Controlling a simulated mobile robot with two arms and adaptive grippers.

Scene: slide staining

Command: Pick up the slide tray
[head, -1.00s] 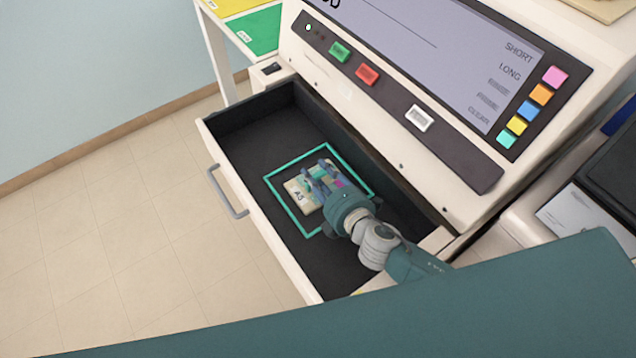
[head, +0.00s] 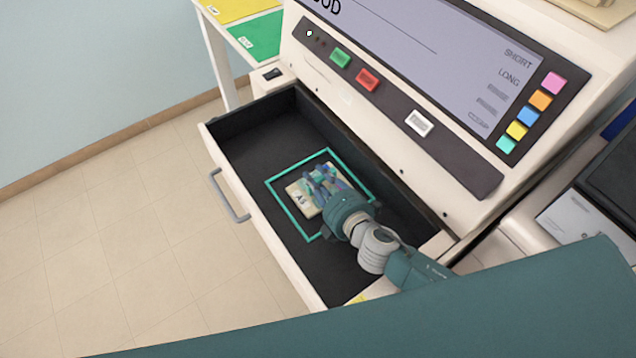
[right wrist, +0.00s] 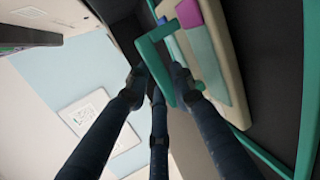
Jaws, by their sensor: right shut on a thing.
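The fingers and wrist hide part of the tray. My left gripper is not in view.
The dark open drawer (head: 245,141) has a cream front with a grey handle (head: 230,196). The machine with its screen and buttons (head: 419,122) rises behind it. A table with green and yellow mats (head: 257,34) stands at the back. The drawer's left part is bare.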

